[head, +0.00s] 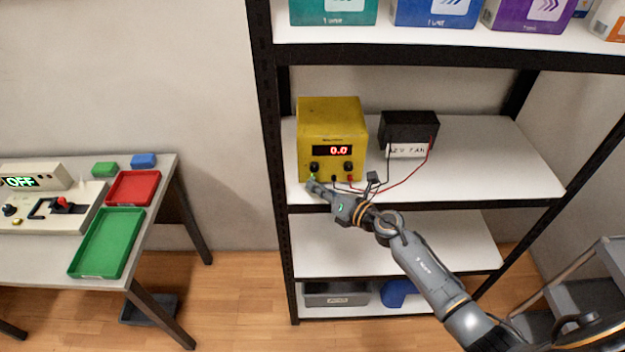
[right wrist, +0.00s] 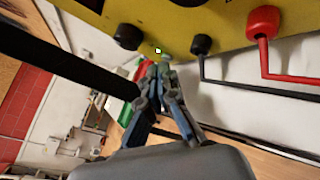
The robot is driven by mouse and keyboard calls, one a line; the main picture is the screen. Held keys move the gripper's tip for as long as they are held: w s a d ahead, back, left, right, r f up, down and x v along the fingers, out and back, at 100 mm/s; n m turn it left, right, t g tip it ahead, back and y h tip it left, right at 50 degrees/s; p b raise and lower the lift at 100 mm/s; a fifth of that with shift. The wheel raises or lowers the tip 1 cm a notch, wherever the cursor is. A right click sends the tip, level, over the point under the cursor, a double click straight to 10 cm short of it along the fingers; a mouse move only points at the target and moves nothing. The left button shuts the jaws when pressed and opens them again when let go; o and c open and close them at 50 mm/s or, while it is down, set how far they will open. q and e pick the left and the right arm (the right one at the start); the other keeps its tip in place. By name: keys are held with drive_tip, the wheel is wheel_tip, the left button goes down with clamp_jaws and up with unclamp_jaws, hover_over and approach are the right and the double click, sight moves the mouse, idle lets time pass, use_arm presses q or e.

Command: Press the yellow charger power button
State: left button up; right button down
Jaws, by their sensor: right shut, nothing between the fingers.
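The yellow charger (head: 331,115) stands on the middle shelf, its red display reading 0.0. My left gripper is not in view.
A black battery (head: 408,128) stands right of the charger, joined to it by red and black wires. A black shelf post (head: 270,150) rises left of the charger. A table (head: 165,180) with a red tray (head: 133,188) and a green tray (head: 107,243) is at the left.

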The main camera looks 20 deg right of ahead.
drive_tip(key=shift+w+d, duration=0.1)
drive_tip(key=shift+w, duration=0.1)
idle(0.5)
drive_tip(key=shift+s, duration=0.15)
drive_tip(key=shift+s+a, duration=0.2)
drive_tip(key=shift+s, duration=0.3)
drive_tip(key=shift+s+p, duration=0.1)
drive_tip(key=shift+p, duration=0.2)
drive_tip(key=shift+s+a, duration=0.15)
drive_tip(key=shift+s, duration=0.2)
drive_tip(key=shift+s+a+p, duration=0.25)
drive_tip(key=shift+s, duration=0.55)
drive_tip(key=shift+s+a+p, duration=0.2)
drive_tip(key=shift+s, duration=0.65)
drive_tip(key=shift+s+a+p, duration=0.25)
drive_tip(key=shift+s, duration=0.55)
